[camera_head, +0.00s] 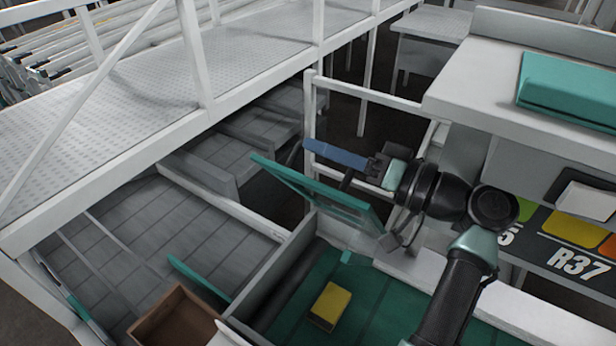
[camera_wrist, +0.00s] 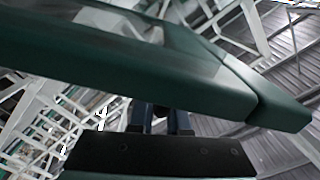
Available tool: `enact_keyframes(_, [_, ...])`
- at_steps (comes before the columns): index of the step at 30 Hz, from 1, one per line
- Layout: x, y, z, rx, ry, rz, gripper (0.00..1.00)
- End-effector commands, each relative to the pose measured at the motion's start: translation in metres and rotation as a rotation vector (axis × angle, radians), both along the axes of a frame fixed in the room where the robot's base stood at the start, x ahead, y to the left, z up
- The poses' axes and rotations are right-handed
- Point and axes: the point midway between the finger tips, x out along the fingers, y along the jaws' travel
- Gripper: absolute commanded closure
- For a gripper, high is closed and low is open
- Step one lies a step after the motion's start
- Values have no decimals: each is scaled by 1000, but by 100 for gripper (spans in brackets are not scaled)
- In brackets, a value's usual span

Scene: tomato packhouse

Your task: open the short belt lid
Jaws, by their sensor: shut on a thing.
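The short belt lid (camera_head: 300,182), a green-framed panel, stands tilted up over the end of the green belt (camera_head: 385,290). In the wrist view its underside and edge (camera_wrist: 215,90) cross the picture close to the camera. My gripper (camera_head: 318,150) reaches over the lid from the right, with its long blue fingers along the lid's upper side. A short dark bar (camera_head: 347,180), seemingly the lid's handle, shows between fingers and lid. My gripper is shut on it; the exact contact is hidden. In the wrist view the fingers (camera_wrist: 160,118) pass behind the lid's edge.
A yellow block (camera_head: 330,306) lies on the belt. A brown open box (camera_head: 178,322) stands left of it. A raised walkway with white rails (camera_head: 195,50) runs behind. A bench with a teal slab (camera_head: 568,90) stands at right, above an R37 sign.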

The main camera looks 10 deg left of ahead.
Motion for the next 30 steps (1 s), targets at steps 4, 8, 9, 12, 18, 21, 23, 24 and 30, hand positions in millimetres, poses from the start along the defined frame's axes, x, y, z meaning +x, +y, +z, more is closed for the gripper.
enact_keyframes(4, [12,-5,9,23,51,-1,100])
enact_keyframes(8, [17,-7,11,33,81,-2,100])
enact_keyframes(9, [18,-7,12,35,86,-2,100])
enact_keyframes(12, [20,-8,12,38,94,-2,100])
enact_keyframes(18, [20,-8,12,39,97,-4,100])
enact_keyframes(21, [20,-8,12,39,97,-4,100])
enact_keyframes(23, [20,-8,12,39,97,-4,100])
enact_keyframes(24, [20,-8,12,39,97,-4,80])
enact_keyframes(30, [20,-8,11,37,97,-2,55])
